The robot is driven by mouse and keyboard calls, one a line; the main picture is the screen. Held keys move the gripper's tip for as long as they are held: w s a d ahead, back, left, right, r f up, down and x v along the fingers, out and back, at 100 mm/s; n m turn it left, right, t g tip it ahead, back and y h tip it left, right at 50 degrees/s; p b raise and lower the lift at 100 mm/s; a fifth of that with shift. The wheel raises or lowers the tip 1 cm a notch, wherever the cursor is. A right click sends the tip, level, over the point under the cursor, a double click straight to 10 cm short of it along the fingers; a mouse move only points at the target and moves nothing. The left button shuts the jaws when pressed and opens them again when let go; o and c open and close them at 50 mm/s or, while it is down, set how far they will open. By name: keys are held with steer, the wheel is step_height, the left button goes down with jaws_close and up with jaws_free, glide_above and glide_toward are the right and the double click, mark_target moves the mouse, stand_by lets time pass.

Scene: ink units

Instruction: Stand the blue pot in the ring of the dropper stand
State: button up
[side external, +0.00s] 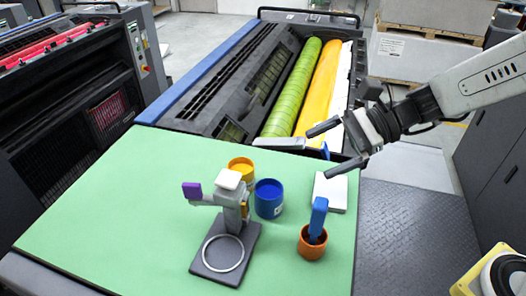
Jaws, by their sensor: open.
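The blue pot (269,199) stands upright on the green table, just right of the dropper stand. The dropper stand (238,210) is grey, with a white top, a purple piece at its left and a dark base plate. A pale ring (223,253) lies at the front of that base, and nothing stands in it. My gripper (330,151) is at the upper right, open and empty, with its fingers pointing left. It is above and to the right of the blue pot, apart from it.
A yellow pot (241,167) stands behind the blue pot. An orange pot (311,243) holding a blue-handled tool (318,217) stands at the front right. A white block (331,191) lies behind it. The green table (120,215) is clear at left. A printing machine borders the back.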

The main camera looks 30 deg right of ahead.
steer(key=w+a+n+g+h, duration=0.1)
steer(key=a+n+h, duration=0.1)
steer(key=n, duration=0.9)
steer(key=w+a+n+g+h, duration=0.1)
steer(key=a+n+g+h, duration=0.1)
steer(key=n, duration=0.9)
steer(key=w+a+n+g+h, duration=0.1)
steer(key=n+g+h, duration=0.1)
steer(key=n, duration=0.8)
steer(key=shift+w+a+f+n, duration=0.2)
steer(key=shift+w+a+n, duration=0.2)
steer(key=shift+w+a+f+n+h, duration=0.25)
steer(key=shift+f+n, duration=0.55)
steer(key=shift+f, duration=0.4)
steer(key=shift+w+a+f+n+h, duration=0.25)
steer(key=shift+f+n, duration=0.55)
steer(key=shift+f, duration=0.4)
steer(key=shift+w+a+f+n+h, duration=0.15)
steer(key=shift+f+n+h, duration=0.15)
steer(key=shift+f+n, duration=0.7)
steer(key=shift+f, duration=0.3)
